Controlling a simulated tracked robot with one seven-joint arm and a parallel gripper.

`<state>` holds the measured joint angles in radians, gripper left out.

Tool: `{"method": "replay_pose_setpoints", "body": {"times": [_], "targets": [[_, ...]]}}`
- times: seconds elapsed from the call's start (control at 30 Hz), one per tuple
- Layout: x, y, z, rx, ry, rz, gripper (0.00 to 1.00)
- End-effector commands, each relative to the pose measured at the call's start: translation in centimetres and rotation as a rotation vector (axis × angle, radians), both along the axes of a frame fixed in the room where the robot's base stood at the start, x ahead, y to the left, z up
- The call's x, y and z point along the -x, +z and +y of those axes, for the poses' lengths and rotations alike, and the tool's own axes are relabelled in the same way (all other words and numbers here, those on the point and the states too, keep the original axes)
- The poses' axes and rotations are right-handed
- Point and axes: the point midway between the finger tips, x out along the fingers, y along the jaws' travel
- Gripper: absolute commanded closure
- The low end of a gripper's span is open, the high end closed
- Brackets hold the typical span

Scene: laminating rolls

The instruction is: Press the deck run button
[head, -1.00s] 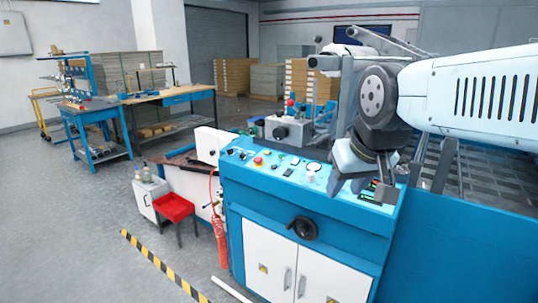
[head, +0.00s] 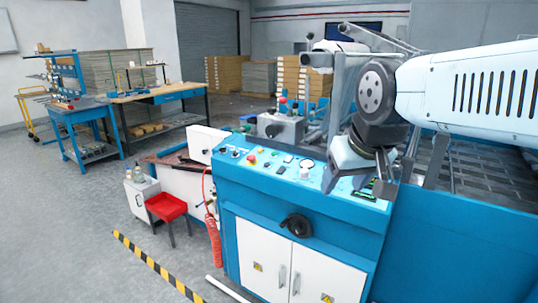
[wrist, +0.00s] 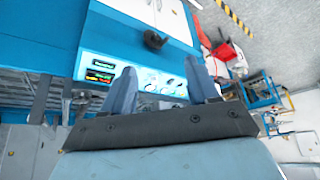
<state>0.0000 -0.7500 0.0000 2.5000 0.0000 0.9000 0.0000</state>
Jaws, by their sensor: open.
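The blue control panel (head: 290,167) of the laminating machine carries several small buttons and knobs, a white round gauge (head: 306,164) and a red button (head: 251,159) on yellow. I cannot tell which one is the deck run button; labels are too small to read. My gripper (head: 336,178) hangs over the right part of the panel, near the lit display (head: 362,187), and hides some of its face. In the wrist view my gripper (wrist: 162,85) is open and empty, its fingers apart. The panel strip (wrist: 150,76) shows beyond and between them, partly hidden by the fingers.
White cabinet doors (head: 285,262) and a black handwheel (head: 297,226) are below the panel. A red stool (head: 166,207) stands left of the machine, with a striped floor line (head: 150,262) in front. Open floor lies at left. A workbench (head: 160,95) is behind.

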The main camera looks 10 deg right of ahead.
Motion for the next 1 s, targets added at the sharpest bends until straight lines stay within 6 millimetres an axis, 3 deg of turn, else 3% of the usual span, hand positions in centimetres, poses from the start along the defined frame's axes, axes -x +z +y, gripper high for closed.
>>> {"method": "replay_pose_setpoints", "body": {"times": [0.07, 0.6, 1.0], "targets": [[0.00, 0.00, 0.00, 0.000, 0.000, 0.000, 0.49], [0.00, 0.00, 0.00, 0.000, 0.000, 0.000, 1.00], [0.00, 0.00, 0.00, 0.000, 0.000, 0.000, 1.00]]}}
